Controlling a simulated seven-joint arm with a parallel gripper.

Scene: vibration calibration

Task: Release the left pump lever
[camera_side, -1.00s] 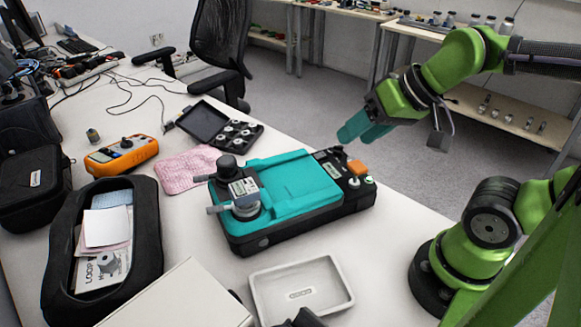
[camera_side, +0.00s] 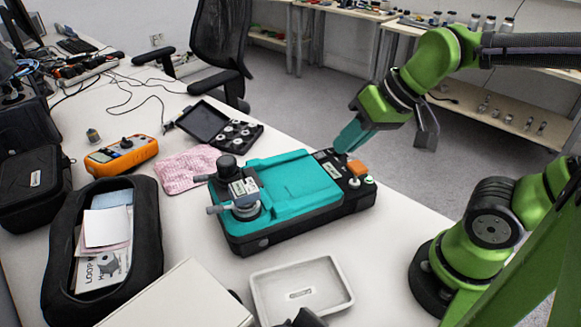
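The teal and black calibration device (camera_side: 295,190) lies on the white table. On its left end stands a round dark and silver pump head (camera_side: 240,187) with two grey levers sticking out to the left, an upper one (camera_side: 204,178) and a lower one (camera_side: 216,209). My gripper (camera_side: 346,145), with teal fingers, hangs over the device's right end near the display and orange part, well to the right of the levers. Its fingers overlap in this view, so their gap is hidden. No object shows in them.
A white tray (camera_side: 337,306) stands in front of the device. A pink cloth (camera_side: 178,172), an orange meter (camera_side: 121,154), an open case of small parts (camera_side: 205,112) and a black pouch (camera_side: 152,240) lie behind and left. Some table is clear right of the tray.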

